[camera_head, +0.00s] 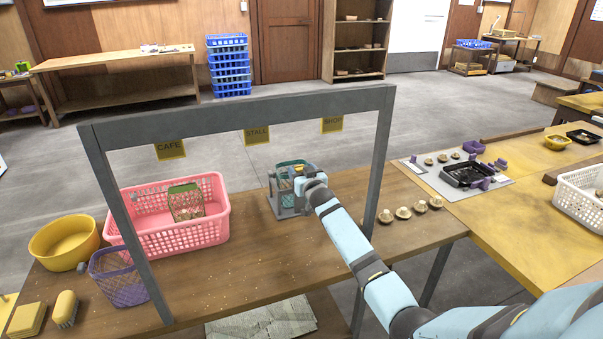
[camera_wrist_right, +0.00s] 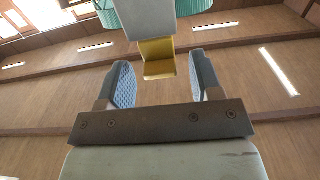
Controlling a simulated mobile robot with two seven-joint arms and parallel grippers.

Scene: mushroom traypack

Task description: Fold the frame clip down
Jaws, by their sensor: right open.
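A grey stand (camera_head: 288,210) on the wooden table holds a teal basket (camera_head: 292,169), which shows at the top of the right wrist view (camera_wrist_right: 108,14). In that view a grey block (camera_wrist_right: 150,18) carries a yellow L-shaped tab (camera_wrist_right: 157,58), which looks like the frame clip. My right gripper (camera_wrist_right: 158,82) is open, with the tab between and just beyond its two fingertips; I see no finger touching it. In the head view my right gripper (camera_head: 305,184) is at the stand, and my wrist hides its fingers and the clip. My left gripper is out of view.
A grey overhead frame (camera_head: 240,107) with CAFE, STALL and SHOP signs spans the table. A pink crate (camera_head: 180,238) with a green basket (camera_head: 186,203) stands left of the stand. Several mushrooms (camera_head: 403,213) lie to the right. The table front is mostly clear.

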